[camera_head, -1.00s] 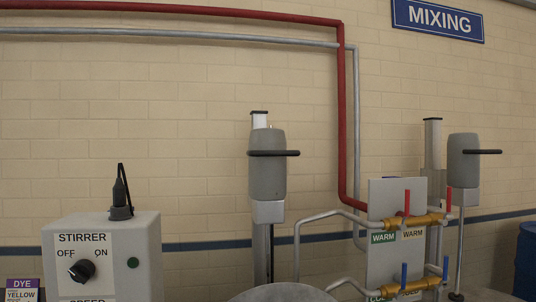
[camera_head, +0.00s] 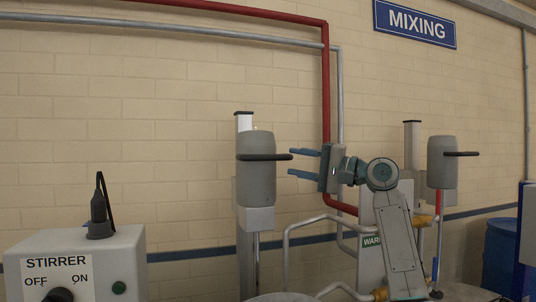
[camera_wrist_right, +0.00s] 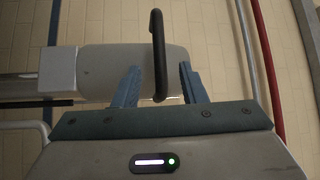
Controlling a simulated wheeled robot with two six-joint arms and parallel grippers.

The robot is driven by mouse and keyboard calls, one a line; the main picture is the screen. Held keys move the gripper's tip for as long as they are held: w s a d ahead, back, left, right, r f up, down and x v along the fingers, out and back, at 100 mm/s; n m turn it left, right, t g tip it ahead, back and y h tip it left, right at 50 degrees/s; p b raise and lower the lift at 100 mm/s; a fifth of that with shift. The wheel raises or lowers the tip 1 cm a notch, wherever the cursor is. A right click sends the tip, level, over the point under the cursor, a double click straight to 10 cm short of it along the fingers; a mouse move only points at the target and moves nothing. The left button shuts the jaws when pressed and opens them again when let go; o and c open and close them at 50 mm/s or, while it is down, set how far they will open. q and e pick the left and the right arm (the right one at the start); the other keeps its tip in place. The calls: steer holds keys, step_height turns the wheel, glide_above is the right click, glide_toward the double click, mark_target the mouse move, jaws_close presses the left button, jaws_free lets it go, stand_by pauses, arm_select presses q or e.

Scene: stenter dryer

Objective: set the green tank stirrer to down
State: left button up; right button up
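A grey stirrer motor head (camera_head: 256,180) stands on an upright post left of the pipes, with a black bar handle (camera_head: 265,157) sticking out to the right. A second, similar stirrer head (camera_head: 442,163) with a black handle stands further right. Which one belongs to the green tank is not clear from tank colour. My right gripper (camera_head: 290,162) is open, with its fingers pointing left at the end of the nearer handle. In the right wrist view the handle (camera_wrist_right: 158,50) lies between the two open, apart fingers (camera_wrist_right: 159,70). My left gripper is not in view.
A grey stirrer control box (camera_head: 100,262) with a knob (camera_head: 60,294) stands at lower left. Red and grey pipes (camera_head: 326,95) run along the wall. A valve panel is partly hidden behind my right arm. A blue drum (camera_head: 499,255) stands at right.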

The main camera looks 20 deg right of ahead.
mark_target(273, 157)
steer(key=p+x, duration=0.3)
steer(key=x, duration=0.5)
steer(key=shift+s, duration=0.1)
steer(key=shift+a+p, duration=0.2)
steer(key=shift+p, duration=0.2)
steer(key=shift+w, duration=0.25)
jaws_close()
